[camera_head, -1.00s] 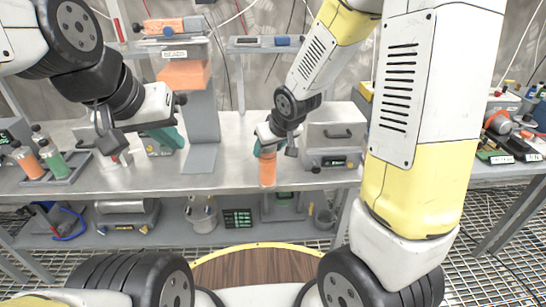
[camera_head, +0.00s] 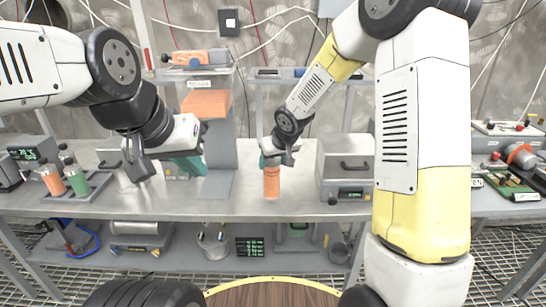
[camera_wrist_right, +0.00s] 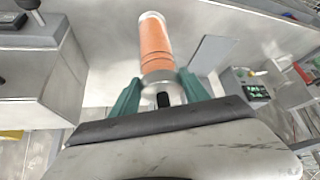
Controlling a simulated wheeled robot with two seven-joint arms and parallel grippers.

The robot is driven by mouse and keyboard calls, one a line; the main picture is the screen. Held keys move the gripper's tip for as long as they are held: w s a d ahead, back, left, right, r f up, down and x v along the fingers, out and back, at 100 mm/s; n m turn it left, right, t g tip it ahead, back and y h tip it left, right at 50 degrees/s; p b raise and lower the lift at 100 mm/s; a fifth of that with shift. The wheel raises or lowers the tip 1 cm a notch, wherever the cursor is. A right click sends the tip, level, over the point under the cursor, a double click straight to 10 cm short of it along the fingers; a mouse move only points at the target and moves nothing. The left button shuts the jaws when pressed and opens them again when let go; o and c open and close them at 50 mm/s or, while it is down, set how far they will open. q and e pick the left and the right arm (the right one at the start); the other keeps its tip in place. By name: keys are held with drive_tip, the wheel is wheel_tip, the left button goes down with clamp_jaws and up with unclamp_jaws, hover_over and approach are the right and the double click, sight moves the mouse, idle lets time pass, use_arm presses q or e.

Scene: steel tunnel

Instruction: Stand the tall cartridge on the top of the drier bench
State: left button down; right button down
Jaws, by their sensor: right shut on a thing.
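An orange cartridge (camera_head: 271,183) is upright in my right gripper (camera_head: 271,161), which is shut on its upper end from above. The cartridge also shows in the right wrist view (camera_wrist_right: 156,47), between the green fingers (camera_wrist_right: 162,92). It is over the steel bench top (camera_head: 295,203), behind its front edge; whether its lower end touches is not clear. My left gripper (camera_head: 188,166) is over the same bench, left of the grey column, and I cannot tell its finger gap.
A grey box with a handle (camera_head: 346,162) stands just right of the cartridge. A grey column with an orange block (camera_head: 207,103) stands to its left. A rack with bottles (camera_head: 84,190) is at far left. Bare bench top lies around the cartridge.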

drive_tip(key=w+f, duration=0.4)
drive_tip(key=w, duration=0.2)
drive_tip(key=shift+w, duration=0.3)
drive_tip(key=c, duration=0.6)
unclamp_jaws()
drive_tip(key=shift+f, duration=0.15)
drive_tip(key=shift+o, duration=0.2)
